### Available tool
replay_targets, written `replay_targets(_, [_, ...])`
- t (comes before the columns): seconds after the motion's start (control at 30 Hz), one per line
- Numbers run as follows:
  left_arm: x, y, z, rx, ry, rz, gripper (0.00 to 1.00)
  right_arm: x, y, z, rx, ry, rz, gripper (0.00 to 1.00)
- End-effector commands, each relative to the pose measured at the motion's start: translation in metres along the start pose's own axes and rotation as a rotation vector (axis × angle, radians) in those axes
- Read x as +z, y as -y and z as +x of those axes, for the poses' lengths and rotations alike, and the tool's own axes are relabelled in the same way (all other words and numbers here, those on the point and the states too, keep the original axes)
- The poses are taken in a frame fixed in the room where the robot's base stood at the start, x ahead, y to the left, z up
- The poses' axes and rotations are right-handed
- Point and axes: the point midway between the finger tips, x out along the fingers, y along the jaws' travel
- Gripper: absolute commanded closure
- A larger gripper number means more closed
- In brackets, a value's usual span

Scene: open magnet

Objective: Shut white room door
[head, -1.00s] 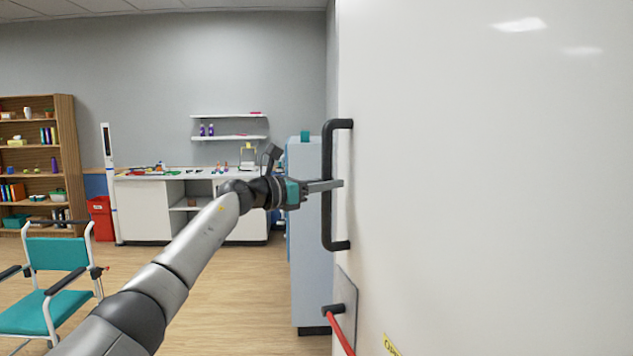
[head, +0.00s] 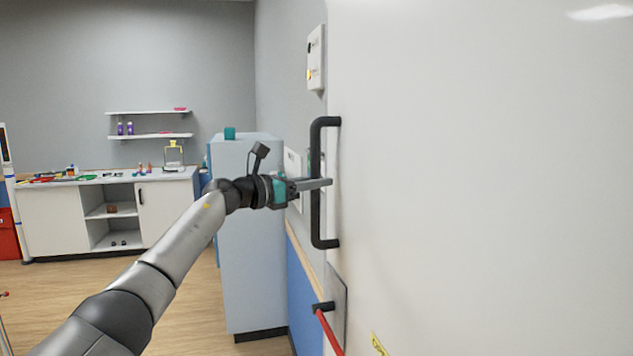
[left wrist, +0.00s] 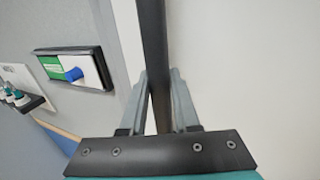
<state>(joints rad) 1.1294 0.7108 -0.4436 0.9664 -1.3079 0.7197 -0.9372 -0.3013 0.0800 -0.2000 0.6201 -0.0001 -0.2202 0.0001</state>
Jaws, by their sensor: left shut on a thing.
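The white room door (head: 480,190) fills the right half of the head view, and its left edge stands out from the wall behind. A black vertical bar handle (head: 316,220) is fixed near that edge. My left gripper (head: 318,184) is shut on the handle at about its middle. In the left wrist view the handle (left wrist: 154,60) passes between the two fingers (left wrist: 160,100). Below the handle is a small plate with a black and red lever (head: 325,318). My right gripper is not in view.
A light blue cabinet (head: 247,240) stands behind my left arm. A white counter (head: 60,220) with small items is at the back left, under wall shelves (head: 150,136). A wall box (head: 315,58) is beside the door edge. Wooden floor (head: 120,290) is open at left.

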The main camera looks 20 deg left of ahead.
Motion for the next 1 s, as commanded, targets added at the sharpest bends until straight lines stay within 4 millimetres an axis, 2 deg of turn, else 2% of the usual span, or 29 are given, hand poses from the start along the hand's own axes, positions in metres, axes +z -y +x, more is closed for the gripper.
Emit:
replay_targets(0.17, [-0.004,0.001,0.001,-0.001,-0.007,0.0,1.0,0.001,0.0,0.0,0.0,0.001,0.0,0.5])
replay_targets(0.2, [-0.004,0.001,0.001,-0.002,-0.007,0.0,0.67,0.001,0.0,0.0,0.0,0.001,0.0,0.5])
replay_targets(0.43, [-0.002,0.002,0.002,-0.003,-0.003,0.0,0.41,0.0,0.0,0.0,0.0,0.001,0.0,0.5])
replay_targets(0.77, [-0.001,0.002,-0.001,-0.003,0.0,0.0,0.41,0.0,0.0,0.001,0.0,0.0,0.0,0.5])
replay_targets(1.0, [-0.002,0.001,-0.024,-0.002,-0.001,0.004,0.41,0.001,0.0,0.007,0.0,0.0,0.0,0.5])
